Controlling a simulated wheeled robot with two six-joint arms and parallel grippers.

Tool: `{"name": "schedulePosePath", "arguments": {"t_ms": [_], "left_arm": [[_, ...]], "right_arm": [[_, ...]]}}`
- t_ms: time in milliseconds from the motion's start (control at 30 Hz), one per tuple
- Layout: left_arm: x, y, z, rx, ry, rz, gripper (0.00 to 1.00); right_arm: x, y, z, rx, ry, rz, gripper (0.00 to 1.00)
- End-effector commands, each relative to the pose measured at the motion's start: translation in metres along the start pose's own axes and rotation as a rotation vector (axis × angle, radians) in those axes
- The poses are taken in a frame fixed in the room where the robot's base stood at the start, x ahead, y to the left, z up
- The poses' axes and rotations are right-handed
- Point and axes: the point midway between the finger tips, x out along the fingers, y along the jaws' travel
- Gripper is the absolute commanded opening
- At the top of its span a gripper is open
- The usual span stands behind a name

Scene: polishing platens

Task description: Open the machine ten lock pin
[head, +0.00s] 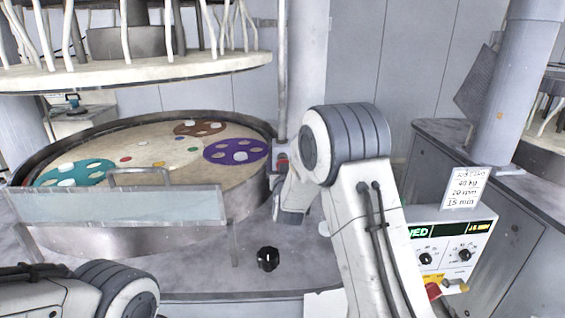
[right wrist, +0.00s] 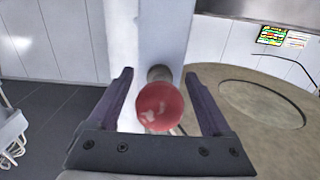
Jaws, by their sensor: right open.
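The lock pin's red round knob (right wrist: 160,106) sits on a short stem on a pale upright post (right wrist: 165,30) in the right wrist view. My right gripper (right wrist: 162,88) is open, with one dark finger on each side of the knob. The knob lies between the fingers with gaps on both sides, so the jaws are not closed on it. In the head view the knob shows as a small red spot (head: 282,159) low on the post, beside my right wrist. My left gripper is out of view; only part of my left arm shows at the bottom left.
A round polishing table (head: 150,240) with coloured carriers and a clear front guard (head: 120,206) stands left. A control box (head: 450,245) with a sign (head: 463,190) is at right. A black knob (head: 267,258) stands on the grey ledge in front.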

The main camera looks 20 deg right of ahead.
Motion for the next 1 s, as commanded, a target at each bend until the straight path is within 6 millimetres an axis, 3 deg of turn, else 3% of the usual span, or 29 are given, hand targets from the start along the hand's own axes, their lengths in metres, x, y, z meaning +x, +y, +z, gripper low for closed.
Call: {"name": "schedulePosePath", "arguments": {"t_ms": [133, 333, 367, 567, 800, 1000], "left_arm": [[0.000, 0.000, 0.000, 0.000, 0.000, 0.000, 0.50], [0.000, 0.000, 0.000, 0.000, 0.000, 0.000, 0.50], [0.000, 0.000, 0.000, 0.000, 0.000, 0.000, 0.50], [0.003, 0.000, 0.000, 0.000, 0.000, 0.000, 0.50], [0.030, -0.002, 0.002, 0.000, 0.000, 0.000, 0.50], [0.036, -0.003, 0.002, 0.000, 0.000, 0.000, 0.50]], "right_arm": [[0.000, 0.000, 0.000, 0.000, 0.000, 0.000, 0.80], [0.000, 0.000, 0.000, 0.000, 0.000, 0.000, 0.03], [0.000, 0.000, 0.000, 0.000, 0.000, 0.000, 0.00], [-0.002, 0.000, 0.001, 0.000, 0.001, 0.000, 0.00], [-0.037, 0.000, 0.004, 0.000, 0.002, -0.001, 0.00], [-0.055, 0.000, 0.001, 0.000, 0.002, -0.001, 0.00]]}}
